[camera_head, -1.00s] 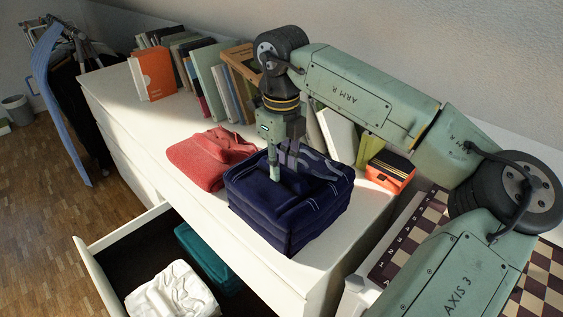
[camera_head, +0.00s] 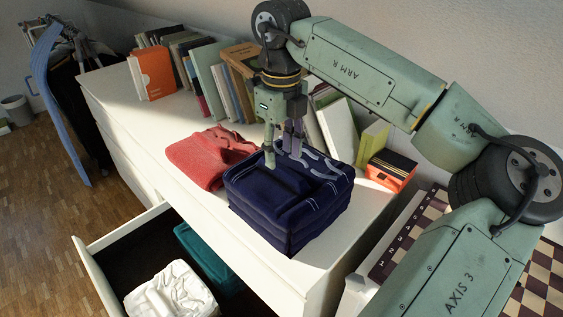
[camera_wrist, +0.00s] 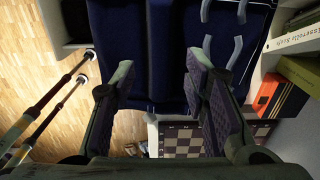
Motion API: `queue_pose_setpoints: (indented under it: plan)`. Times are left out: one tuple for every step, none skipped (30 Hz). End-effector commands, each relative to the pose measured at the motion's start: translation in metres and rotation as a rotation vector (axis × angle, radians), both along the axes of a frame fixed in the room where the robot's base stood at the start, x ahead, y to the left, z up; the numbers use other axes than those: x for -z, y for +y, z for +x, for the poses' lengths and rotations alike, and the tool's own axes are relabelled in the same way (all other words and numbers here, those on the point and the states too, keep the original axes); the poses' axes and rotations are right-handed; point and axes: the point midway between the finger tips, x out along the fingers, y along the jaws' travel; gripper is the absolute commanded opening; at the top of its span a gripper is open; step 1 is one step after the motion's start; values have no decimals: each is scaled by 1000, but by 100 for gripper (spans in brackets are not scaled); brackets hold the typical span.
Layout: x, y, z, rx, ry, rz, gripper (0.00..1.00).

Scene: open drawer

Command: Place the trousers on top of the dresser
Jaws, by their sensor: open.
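The dark navy trousers (camera_head: 288,212) lie as a thick folded bundle on top of the white dresser (camera_head: 180,135), at its near right part. Their dark folded cloth with pale stitching also fills the upper part of the wrist view (camera_wrist: 168,45). My gripper (camera_head: 282,152) is just above the bundle and points down. In the wrist view my gripper (camera_wrist: 160,78) has its two fingers wide apart with nothing held between them.
Red folded cloth (camera_head: 208,158) lies left of the trousers. Books (camera_head: 215,82) stand behind, and an orange-black box (camera_head: 391,170) sits to the right. Below, an open drawer (camera_head: 100,278) holds white cloth (camera_head: 172,293) and teal cloth (camera_head: 208,256). A chessboard (camera_head: 420,225) lies at right.

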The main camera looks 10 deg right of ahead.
Motion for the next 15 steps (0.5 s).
queue_pose_setpoints:
  plan:
    - [-11, 0, 1, 1, -3, -1, 41]
    - [-18, 0, 1, 1, -3, -1, 41]
    - [-27, 1, 1, 1, -3, -1, 41]
    - [-34, 0, 1, 2, -3, -1, 41]
    - [-40, 0, 1, 2, -2, -1, 41]
    - [-48, 0, 1, 2, -3, -1, 41]
    - [-53, 0, 1, 1, -3, -1, 41]
    - [-58, 0, 0, 1, -1, 0, 41]
    - [-64, 0, 1, 1, -1, 0, 41]
    - [-68, 0, 1, 1, -1, 0, 41]
    - [-72, 0, 1, 1, -1, 0, 41]
    - [-76, 0, 0, 1, -1, -1, 41]
    - [-78, 0, 0, 1, -1, -1, 41]
    - [-80, 0, 0, 1, -1, -1, 41]
    - [-82, 0, 0, 1, 0, 0, 41]
